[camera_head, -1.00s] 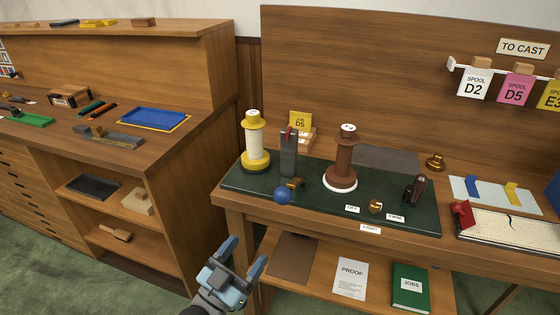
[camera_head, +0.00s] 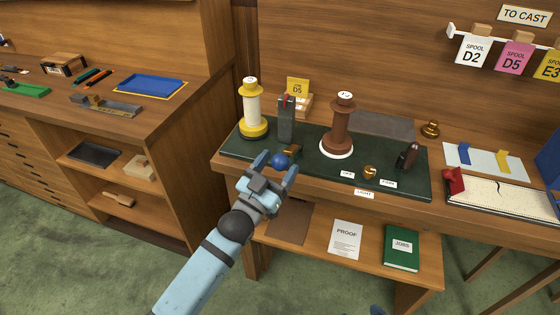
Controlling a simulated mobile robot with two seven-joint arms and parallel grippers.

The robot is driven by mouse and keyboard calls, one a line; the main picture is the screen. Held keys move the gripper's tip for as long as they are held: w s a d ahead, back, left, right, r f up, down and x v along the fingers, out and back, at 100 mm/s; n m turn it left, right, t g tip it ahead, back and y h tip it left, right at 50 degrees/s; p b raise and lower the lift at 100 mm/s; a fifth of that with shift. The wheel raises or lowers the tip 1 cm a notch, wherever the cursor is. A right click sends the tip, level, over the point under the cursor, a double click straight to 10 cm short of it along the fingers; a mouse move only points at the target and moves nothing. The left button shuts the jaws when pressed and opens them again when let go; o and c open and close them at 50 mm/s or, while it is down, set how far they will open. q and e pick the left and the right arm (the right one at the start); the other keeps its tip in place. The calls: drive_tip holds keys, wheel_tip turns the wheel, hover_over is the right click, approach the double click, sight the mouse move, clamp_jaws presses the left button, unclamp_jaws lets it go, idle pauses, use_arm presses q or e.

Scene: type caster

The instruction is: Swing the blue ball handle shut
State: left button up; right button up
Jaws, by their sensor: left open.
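The blue ball (camera_head: 280,161) sits at the front of a brass handle (camera_head: 293,151) on the dark green board (camera_head: 220,147), in front of the grey upright block (camera_head: 286,122). My left gripper (camera_head: 276,170) is open, with its fingers reaching up on either side of the blue ball. I cannot tell whether either finger touches it. My left forearm comes up from the bottom of the view. My right gripper is not in view.
A yellow-and-white spool (camera_head: 251,112) stands left of the block and a brown spool (camera_head: 339,126) stands right of it. A small brass knob (camera_head: 370,172) and a dark clamp-like part (camera_head: 408,155) are farther right. The lower shelf holds a green book (camera_head: 402,248).

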use_arm(q)
drive_tip(key=shift+w+d+r, duration=0.2)
drive_tip(key=shift+w+d, duration=0.1)
drive_tip(key=shift+w, duration=0.15)
